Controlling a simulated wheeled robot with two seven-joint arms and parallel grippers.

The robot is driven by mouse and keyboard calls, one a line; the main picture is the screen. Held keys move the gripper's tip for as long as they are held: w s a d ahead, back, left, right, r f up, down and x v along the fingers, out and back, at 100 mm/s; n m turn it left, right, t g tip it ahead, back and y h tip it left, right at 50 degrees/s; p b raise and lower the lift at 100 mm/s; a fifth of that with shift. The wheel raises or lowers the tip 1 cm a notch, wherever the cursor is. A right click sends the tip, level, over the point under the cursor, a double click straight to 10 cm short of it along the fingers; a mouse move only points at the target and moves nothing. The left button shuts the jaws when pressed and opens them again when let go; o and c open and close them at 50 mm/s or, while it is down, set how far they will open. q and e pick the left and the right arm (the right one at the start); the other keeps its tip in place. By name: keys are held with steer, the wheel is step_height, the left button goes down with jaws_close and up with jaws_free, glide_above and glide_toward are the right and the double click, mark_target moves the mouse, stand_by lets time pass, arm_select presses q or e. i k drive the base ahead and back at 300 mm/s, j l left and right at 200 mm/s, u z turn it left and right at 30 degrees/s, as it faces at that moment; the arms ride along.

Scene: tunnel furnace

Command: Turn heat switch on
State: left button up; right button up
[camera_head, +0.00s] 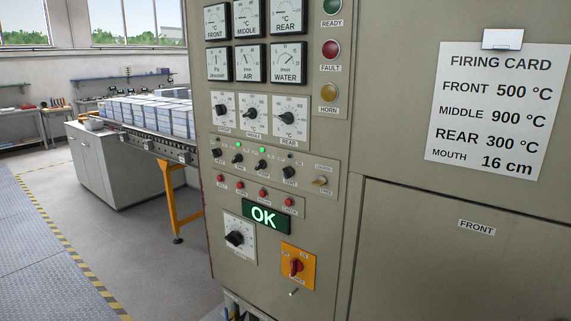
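A grey control panel (330,100) fills the middle of the head view. A row of small black rotary switches crosses it: one at the left end (218,153), two in the middle (238,159) (262,166), and one further right (289,172). Small green lamps glow above the two middle switches; the lamps above the outer ones look dark. The labels are too small to read, so I cannot tell which is the heat switch. A pale lever or key switch (320,181) ends the row. Neither of my grippers is in view.
Above are gauges (247,63) and three dials (252,114). Below are small red buttons (263,193), a green OK display (264,216), a black dial (235,238) and a red-on-yellow rotary switch (297,266). A firing card (490,108) hangs right. Floor (150,240) is clear left.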

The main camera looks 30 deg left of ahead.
mark_target(217, 152)
steer(key=u, duration=1.45)
